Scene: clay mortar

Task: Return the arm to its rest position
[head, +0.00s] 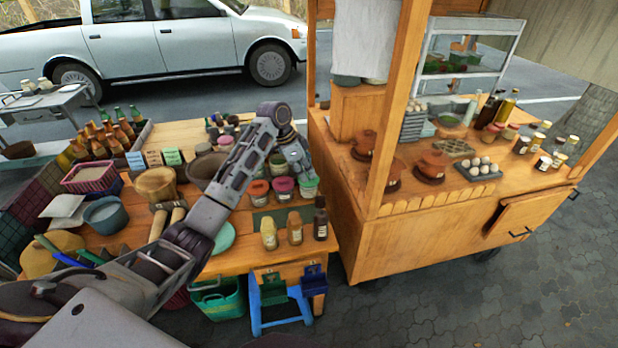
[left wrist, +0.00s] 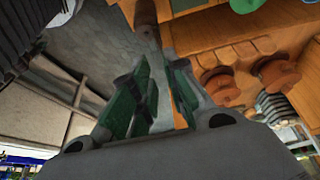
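My left arm reaches in from the lower left over the wooden table (head: 250,262). My left gripper (head: 300,168) is above the table's right side, just behind and over several lidded jars (head: 283,190). In the left wrist view the two green-padded fingers (left wrist: 165,72) stand apart, with nothing held between them. A dark bowl that looks like the clay mortar (head: 203,167) is on the table, partly hidden behind my forearm. My right gripper is in neither view.
The wooden food cart (head: 420,240) stands close to the gripper's right, with an upright post (head: 392,110) and clay pots (head: 432,165). Bottles (head: 320,222) stand at the table's front right. Baskets and bowls crowd the left. Paving at the lower right is clear.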

